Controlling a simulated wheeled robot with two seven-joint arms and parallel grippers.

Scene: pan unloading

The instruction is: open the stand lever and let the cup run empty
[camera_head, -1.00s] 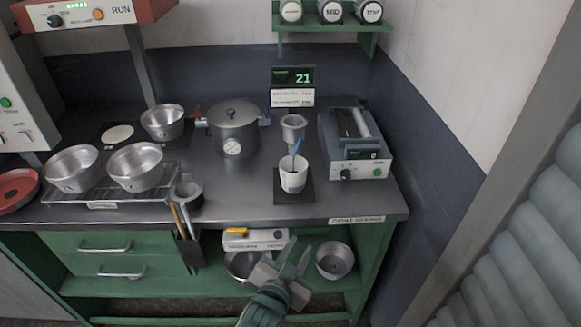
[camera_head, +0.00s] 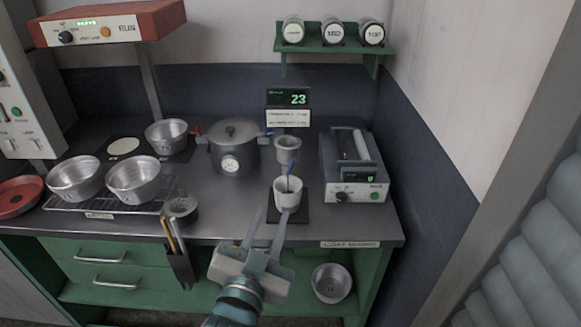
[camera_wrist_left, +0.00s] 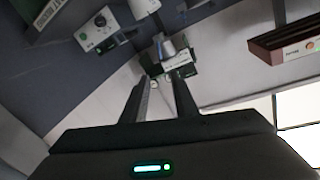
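A grey metal flow cup (camera_head: 288,145) sits in a stand behind a white cup (camera_head: 287,198) on a black pad (camera_head: 303,212). A thin blue piece (camera_head: 289,172) shows between them; I cannot tell whether it is the stand lever or something in the white cup. A display (camera_head: 288,98) behind reads 23. My left gripper (camera_head: 272,214) is open and empty, with its fingertips in front of the white cup near the counter's front edge. In the left wrist view its parted fingers (camera_wrist_left: 161,80) point toward a grey metal cup (camera_wrist_left: 169,47). My right gripper is not in view.
A lidded pot (camera_head: 232,148) stands left of the flow cup. A roller device (camera_head: 352,165) stands at right. Metal pans (camera_head: 135,182) sit on a rack at left. A tool holder (camera_head: 181,268) hangs at the front edge. A pan (camera_head: 331,283) lies on the lower shelf.

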